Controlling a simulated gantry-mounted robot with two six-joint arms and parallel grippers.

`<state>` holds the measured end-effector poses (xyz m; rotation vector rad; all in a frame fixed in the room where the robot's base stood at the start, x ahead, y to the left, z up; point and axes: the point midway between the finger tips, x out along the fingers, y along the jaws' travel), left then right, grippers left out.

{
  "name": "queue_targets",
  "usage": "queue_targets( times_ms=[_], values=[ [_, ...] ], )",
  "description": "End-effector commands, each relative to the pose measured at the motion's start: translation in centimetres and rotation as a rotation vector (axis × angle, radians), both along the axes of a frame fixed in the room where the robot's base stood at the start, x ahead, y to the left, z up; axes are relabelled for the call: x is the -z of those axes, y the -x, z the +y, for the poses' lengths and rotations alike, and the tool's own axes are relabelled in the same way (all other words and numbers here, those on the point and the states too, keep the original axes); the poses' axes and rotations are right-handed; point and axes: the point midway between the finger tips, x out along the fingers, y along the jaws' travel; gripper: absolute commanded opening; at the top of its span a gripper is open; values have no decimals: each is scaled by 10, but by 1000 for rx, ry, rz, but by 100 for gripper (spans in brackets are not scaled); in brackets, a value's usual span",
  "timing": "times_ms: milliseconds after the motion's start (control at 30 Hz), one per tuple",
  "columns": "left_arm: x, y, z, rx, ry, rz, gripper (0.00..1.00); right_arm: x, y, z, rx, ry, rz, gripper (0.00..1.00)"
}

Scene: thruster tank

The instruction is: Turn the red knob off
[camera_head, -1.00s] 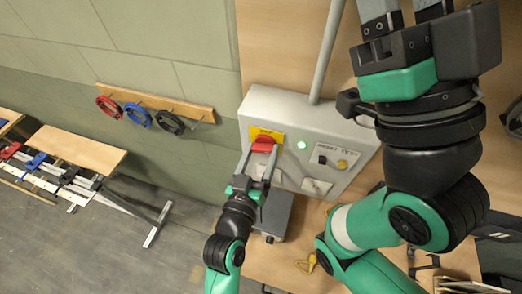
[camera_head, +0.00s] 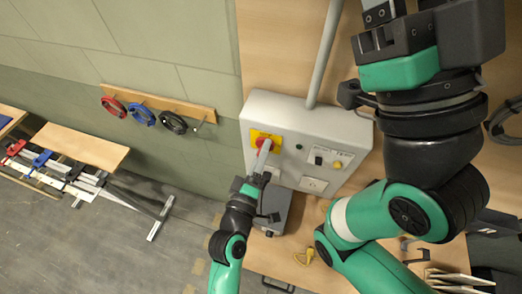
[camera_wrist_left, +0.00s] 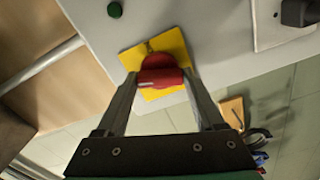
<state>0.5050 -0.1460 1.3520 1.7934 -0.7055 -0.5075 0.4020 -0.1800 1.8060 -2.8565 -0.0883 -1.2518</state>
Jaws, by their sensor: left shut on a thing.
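The red knob (camera_head: 264,143) sits on a yellow plate on the front of a grey control box (camera_head: 340,135). It also shows in the left wrist view (camera_wrist_left: 158,68), where the yellow plate (camera_wrist_left: 172,42) looks tilted. My left gripper (camera_wrist_left: 160,80) has one finger on each side of the knob's red grip and is shut on it. In the head view the left gripper (camera_head: 263,157) reaches the knob from below and partly covers it. My right gripper (camera_head: 380,12) is at the top edge, its fingertips cut off.
A small green lamp (camera_head: 299,147) beside the knob looks dark. A black switch (camera_head: 318,160) and a yellow button (camera_head: 337,164) are further right on the box. A grey pipe (camera_head: 325,55) rises from its top.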

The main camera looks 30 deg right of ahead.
Motion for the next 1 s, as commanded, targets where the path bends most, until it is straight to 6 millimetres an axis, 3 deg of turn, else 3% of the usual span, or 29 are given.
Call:
queue_targets(
  times_ms=[433, 1000],
  values=[
    [-1, 0, 0, -1, 208, 193, 14, -14, 0, 0, 0, 0, 0, 50],
    [0, 0, 0, 0, 252, 233, 14, -15, 0, 0, 0, 0, 0, 50]
  ],
)
